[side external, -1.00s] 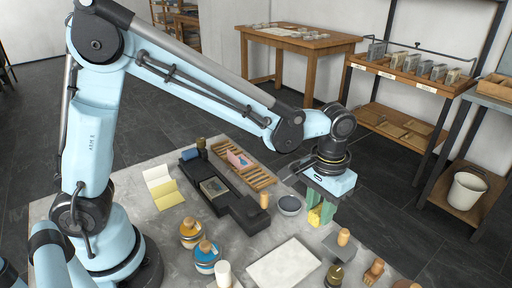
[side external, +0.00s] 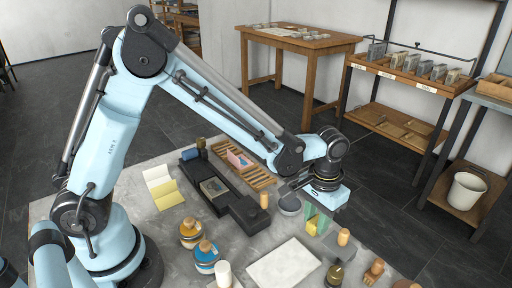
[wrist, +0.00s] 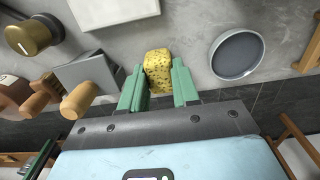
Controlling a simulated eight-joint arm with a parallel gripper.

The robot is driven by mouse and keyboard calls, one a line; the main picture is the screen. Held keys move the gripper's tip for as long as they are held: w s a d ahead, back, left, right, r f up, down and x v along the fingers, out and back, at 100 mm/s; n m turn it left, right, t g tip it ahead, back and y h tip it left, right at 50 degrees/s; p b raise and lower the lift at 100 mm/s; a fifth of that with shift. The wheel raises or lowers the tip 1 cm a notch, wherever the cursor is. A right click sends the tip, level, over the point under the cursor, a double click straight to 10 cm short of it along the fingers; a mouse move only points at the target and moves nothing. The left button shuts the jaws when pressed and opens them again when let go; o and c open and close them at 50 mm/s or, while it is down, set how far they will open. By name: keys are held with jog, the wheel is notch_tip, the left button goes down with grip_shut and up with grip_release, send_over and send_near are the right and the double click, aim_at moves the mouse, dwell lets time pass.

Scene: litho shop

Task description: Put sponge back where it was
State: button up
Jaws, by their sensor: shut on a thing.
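The yellow speckled sponge (wrist: 158,70) sits between the two green fingers of my gripper (wrist: 159,86) in the wrist view. I cannot tell whether the sponge touches the tabletop. A round grey bowl (side external: 289,204) stands just behind and left of my gripper, partly hidden by it. The bowl (wrist: 235,54) is to the right of the sponge in the wrist view, apart from it.
A grey block with a wooden knob (side external: 343,237) stands close right of the sponge. A white slab (side external: 284,268) lies in front. A dark press bed (side external: 235,205) with a wooden peg (side external: 264,200) is to the left.

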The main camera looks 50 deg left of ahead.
aim_at(317, 220)
jog(key=o, duration=1)
jog(key=shift+r, duration=0.1)
notch_tip(317, 220, up, 12)
jog(key=s+a+t, duration=0.2)
jog(key=s+a, duration=0.1)
jog(key=a, duration=0.1)
jog(key=s+a+t, duration=0.2)
jog(key=s+a, duration=0.1)
jog(key=a, duration=0.2)
jog(key=s+a+t, duration=0.3)
jog(key=s+a, duration=0.1)
jog(key=shift+s+a+r, duration=0.1)
jog(key=shift+a+r, duration=0.15)
